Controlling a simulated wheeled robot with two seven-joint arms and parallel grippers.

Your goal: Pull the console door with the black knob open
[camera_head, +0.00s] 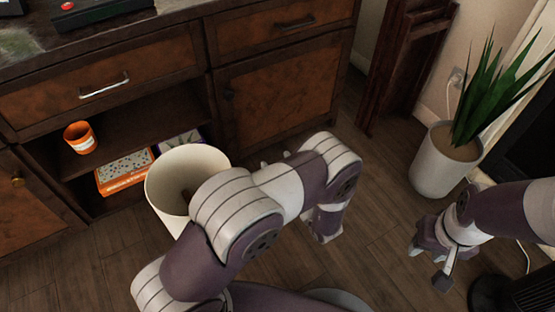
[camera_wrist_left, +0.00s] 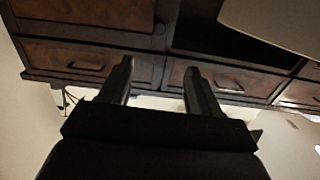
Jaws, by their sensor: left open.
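The console door (camera_head: 280,95) with the black knob (camera_head: 229,95) is shut, at the right end of the wooden console. The knob sits near its left edge. In the left wrist view, the console appears upside down, with the door (camera_wrist_left: 80,14) at the upper left and the knob (camera_wrist_left: 159,29) at its edge. My left gripper (camera_wrist_left: 158,70) is open and empty, its fingers pointing toward the console with the knob between their lines. My own arm mostly hides this gripper in the head view. My right gripper (camera_head: 430,265) is open and empty above the floor at right.
A white bin (camera_head: 160,190) stands before the open shelf, left of the door. A potted plant (camera_head: 440,165) and a folded wooden piece (camera_head: 405,65) stand at right. Another door (camera_head: 25,215) with a brass knob is at far left. Drawers lie above.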

